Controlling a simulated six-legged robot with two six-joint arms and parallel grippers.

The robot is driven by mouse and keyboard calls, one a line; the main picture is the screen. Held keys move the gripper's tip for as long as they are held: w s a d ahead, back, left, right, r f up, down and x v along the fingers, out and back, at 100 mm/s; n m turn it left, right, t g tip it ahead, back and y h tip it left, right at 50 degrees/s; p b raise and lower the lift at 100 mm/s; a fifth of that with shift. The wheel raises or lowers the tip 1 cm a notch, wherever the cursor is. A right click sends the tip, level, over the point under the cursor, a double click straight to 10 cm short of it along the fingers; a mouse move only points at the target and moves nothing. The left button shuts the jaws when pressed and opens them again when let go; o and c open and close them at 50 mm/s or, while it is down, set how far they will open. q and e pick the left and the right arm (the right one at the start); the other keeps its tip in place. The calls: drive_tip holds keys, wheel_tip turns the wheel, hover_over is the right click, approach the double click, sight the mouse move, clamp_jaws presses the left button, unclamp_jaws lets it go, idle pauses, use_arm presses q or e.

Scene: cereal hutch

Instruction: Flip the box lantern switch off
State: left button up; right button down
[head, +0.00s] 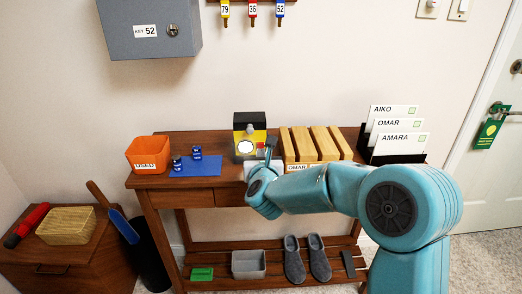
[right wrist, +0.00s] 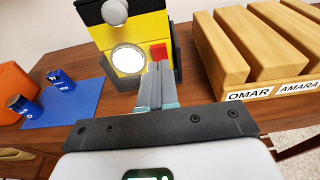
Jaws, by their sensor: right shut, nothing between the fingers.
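The box lantern (head: 250,126) is a yellow and black box standing upright near the back of the wooden table. Its round front lens (head: 245,147) looks bright white. It also shows in the right wrist view (right wrist: 108,37), with a red switch (right wrist: 158,51) on the front, right of the lens. My right gripper (head: 270,146) is shut and empty in front of the lantern's right side. In the right wrist view its fingertips (right wrist: 159,66) are just below the red switch and overlap its lower edge; I cannot tell whether they touch it. My left gripper is not in view.
A wooden slotted rack (head: 315,143) stands close to the lantern's right. A blue mat (head: 195,169) with small blue items and an orange bin (head: 147,152) are to the left. A black card holder (head: 398,158) stands further right. A grey key box (head: 150,29) hangs above.

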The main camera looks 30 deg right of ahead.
drive_tip(key=shift+w+d+r, duration=0.1)
drive_tip(key=shift+w+d, duration=0.4)
drive_tip(key=shift+w, duration=0.3)
drive_tip(key=shift+r, duration=0.1)
drive_tip(key=shift+w+d+r+p, duration=0.1)
drive_tip(key=shift+r+p, duration=0.15)
drive_tip(key=shift+p, duration=0.4)
drive_tip(key=shift+w+f+g, duration=0.1)
drive_tip(key=shift+f+g, duration=0.15)
drive_tip(key=shift+g, duration=0.05)
